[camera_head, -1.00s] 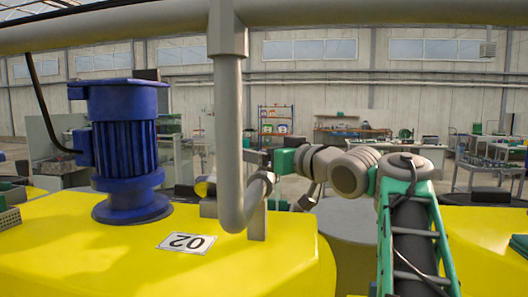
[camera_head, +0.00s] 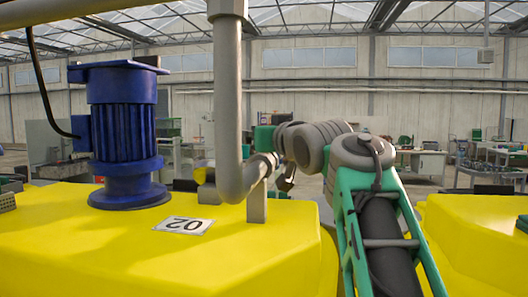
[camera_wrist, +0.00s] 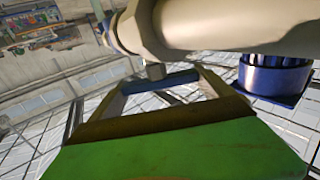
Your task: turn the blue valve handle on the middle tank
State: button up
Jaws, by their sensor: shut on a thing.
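In the wrist view the blue valve handle (camera_wrist: 162,81) is a short blue bar below a grey pipe, with a small grey stem above it. My gripper (camera_wrist: 165,84) is shut on it, with one finger towards each end of the bar. In the head view the green end of my gripper (camera_head: 263,139) shows just right of the vertical grey pipe (camera_head: 228,110). Its fingers and the handle are hidden there behind the pipe. The yellow tank (camera_head: 90,255) below carries an upside-down 02 label (camera_head: 184,225).
A blue motor (camera_head: 126,130) stands on the tank, left of the pipe, and shows in the wrist view (camera_wrist: 275,75). A pipe bracket (camera_head: 257,203) stands close to my gripper. Another yellow tank (camera_head: 480,240) lies to the right. Benches stand far behind.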

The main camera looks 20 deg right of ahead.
jog(key=shift+m+h, duration=0.4)
jog(key=shift+h, duration=0.2)
jog(key=o, duration=1.1)
jog(key=s, duration=0.2)
jog(key=s+b, duration=0.1)
jog(key=s, duration=0.2)
jog(key=s+b, duration=0.1)
jog(key=s, duration=0.2)
jog(key=shift+a, duration=0.4)
jog(key=shift+w, duration=0.1)
